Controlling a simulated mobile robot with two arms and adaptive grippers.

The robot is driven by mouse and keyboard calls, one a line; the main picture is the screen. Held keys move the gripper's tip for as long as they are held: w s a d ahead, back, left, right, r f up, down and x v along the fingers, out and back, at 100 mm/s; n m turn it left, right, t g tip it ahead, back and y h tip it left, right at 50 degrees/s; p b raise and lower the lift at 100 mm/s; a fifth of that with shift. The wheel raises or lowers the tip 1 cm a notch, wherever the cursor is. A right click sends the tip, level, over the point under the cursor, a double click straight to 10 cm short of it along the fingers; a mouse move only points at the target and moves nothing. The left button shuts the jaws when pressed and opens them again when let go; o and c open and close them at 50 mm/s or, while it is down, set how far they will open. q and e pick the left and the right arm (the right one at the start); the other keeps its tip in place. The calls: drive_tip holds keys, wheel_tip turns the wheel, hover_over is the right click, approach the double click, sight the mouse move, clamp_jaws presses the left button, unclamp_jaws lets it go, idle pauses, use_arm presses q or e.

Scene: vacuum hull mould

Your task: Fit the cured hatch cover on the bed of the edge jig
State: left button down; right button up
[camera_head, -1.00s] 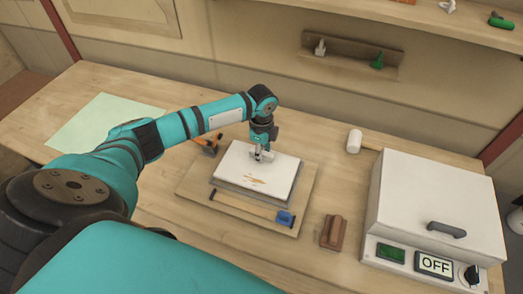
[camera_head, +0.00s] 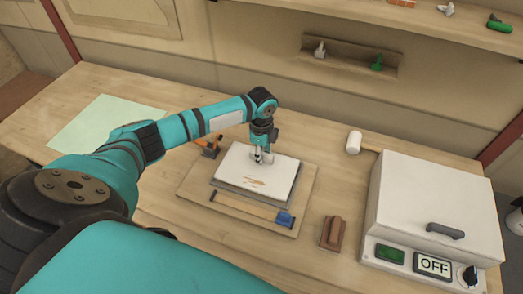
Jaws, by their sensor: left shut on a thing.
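The hatch cover (camera_head: 273,184) is a pale, flat panel with brown marks on its top. It lies over the grey bed (camera_head: 236,193) of the edge jig, roughly lined up with it; whether it sits fully down cannot be told. The edge jig (camera_head: 192,190) is a wooden board on the bench, with a blue-ended bar (camera_head: 250,207) along its front and an orange-and-black clamp (camera_head: 211,148) at its back left corner. My left gripper (camera_head: 262,160) points down at the cover's back middle and is shut on it; the exact grip is small and partly hidden. My right gripper is out of view.
A white box with an OFF display (camera_head: 433,265) stands at the right. A white mallet (camera_head: 354,142) lies behind it, and a brown block (camera_head: 332,232) lies right of the jig. A green sheet (camera_head: 100,125) lies at the left. A wall shelf (camera_head: 345,60) is behind.

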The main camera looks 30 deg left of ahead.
use_arm(q)
drive_tip(key=shift+r+p, duration=0.1)
drive_tip(key=shift+p, duration=0.5)
idle(0.6)
drive_tip(key=shift+f+b, duration=0.45)
drive_tip(key=shift+f, duration=0.45)
drive_tip(key=c, duration=1.1)
unclamp_jaws()
drive_tip(key=shift+o, duration=0.2)
drive_tip(key=shift+f, duration=0.1)
wheel_tip(320, 180, up, 12)
drive_tip(key=shift+w+r, duration=0.1)
